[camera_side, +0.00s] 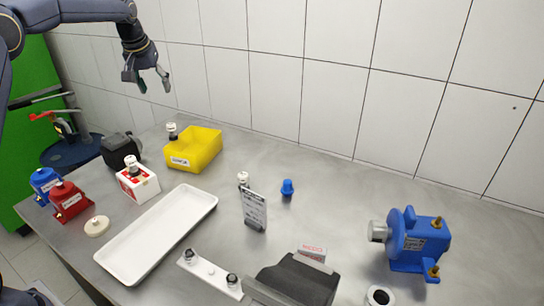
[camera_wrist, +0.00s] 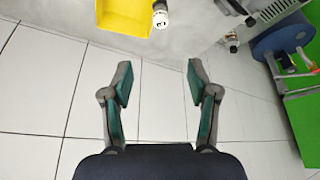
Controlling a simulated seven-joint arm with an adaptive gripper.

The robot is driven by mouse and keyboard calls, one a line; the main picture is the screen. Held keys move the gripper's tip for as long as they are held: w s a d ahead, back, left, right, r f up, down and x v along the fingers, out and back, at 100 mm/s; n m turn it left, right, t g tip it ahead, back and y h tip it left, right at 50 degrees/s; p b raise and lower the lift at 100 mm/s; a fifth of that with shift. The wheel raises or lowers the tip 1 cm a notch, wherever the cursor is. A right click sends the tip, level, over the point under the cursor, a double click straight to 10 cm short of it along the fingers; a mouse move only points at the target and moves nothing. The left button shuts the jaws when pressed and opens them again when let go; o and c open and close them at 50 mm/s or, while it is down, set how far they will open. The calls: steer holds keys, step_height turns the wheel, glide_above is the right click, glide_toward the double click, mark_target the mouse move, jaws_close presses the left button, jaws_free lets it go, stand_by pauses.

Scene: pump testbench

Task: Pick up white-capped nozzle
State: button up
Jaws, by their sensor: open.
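My gripper (camera_side: 152,83) is open and empty, high above the back left of the bench. In the wrist view its two fingers (camera_wrist: 159,80) are wide apart with only wall tiles between them. A dark nozzle with a white cap (camera_side: 172,131) stands behind the yellow bin, below my gripper. It also seems to show in the wrist view (camera_wrist: 160,16) beside the bin, beyond my fingertips. Another (camera_side: 243,178) is partly hidden behind a sign. The frames do not show which one is meant.
The yellow bin (camera_side: 193,150) stands near the wall. A white tray (camera_side: 158,236) lies in front. A sign (camera_side: 254,210) and blue pump (camera_side: 412,240) are to the right. Clear bench lies between the sign and pump.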

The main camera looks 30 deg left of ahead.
glide_toward(170, 125)
steer(key=x, duration=0.5)
steer(key=shift+w+a+f, duration=0.1)
steer(key=shift+w+a, duration=0.2)
steer(key=shift+a, duration=0.05)
steer(key=x, duration=0.5)
steer(key=shift+d+f, duration=0.2)
steer(key=shift+f, duration=0.05)
jaws_close()
